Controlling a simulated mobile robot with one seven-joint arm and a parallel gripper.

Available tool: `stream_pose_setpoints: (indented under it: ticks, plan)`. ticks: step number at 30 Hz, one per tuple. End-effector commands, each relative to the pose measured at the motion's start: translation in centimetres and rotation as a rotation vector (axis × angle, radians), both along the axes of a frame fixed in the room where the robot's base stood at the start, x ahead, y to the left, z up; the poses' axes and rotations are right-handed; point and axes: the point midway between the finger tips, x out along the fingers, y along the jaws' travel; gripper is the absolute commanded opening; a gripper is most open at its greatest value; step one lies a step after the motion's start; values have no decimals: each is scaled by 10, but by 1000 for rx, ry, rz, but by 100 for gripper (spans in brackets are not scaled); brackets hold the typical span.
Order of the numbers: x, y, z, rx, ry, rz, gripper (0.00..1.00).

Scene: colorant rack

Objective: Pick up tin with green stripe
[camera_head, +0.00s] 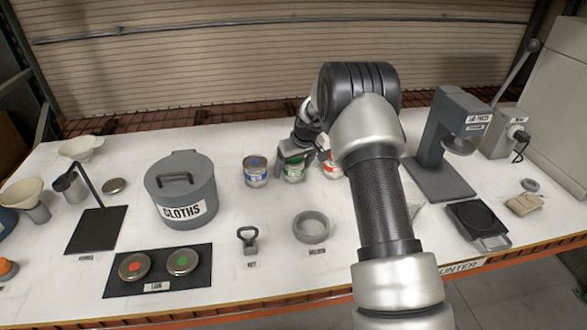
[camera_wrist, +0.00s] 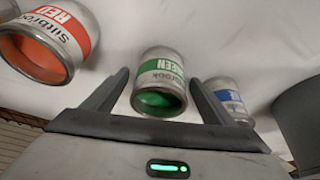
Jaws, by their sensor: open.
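The tin with the green stripe (camera_head: 293,171) stands on the white table in the middle of a row of tins. In the wrist view the green tin (camera_wrist: 160,83) shows its green label band and green top, between my two fingers. My gripper (camera_wrist: 160,92) is open around the tin, with a gap on each side. In the head view my gripper (camera_head: 294,158) is at the green tin and partly hides it. The blue-striped tin (camera_head: 255,171) stands to its left and the red-striped tin (camera_head: 331,167) to its right, partly behind my arm.
In the wrist view the red tin (camera_wrist: 50,40) and the blue tin (camera_wrist: 232,98) flank the fingers, the blue one close to a finger. A grey CLOTHS pot (camera_head: 182,190) stands left. A press (camera_head: 445,150) stands right.

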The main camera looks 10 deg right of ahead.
Motion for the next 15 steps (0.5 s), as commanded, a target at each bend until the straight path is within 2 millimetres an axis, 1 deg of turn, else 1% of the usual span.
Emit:
stream_pose_setpoints:
  ticks: [4, 5, 6, 13, 14, 15]
  plan:
    - [0, 0, 0, 0, -1, 0, 78]
    - [0, 0, 0, 0, -1, 0, 75]
    - [0, 0, 0, 0, -1, 0, 68]
    - [0, 0, 1, 0, 0, 0, 30]
    - [1, 0, 1, 0, -2, 0, 27]
    - [0, 0, 1, 0, -2, 0, 27]
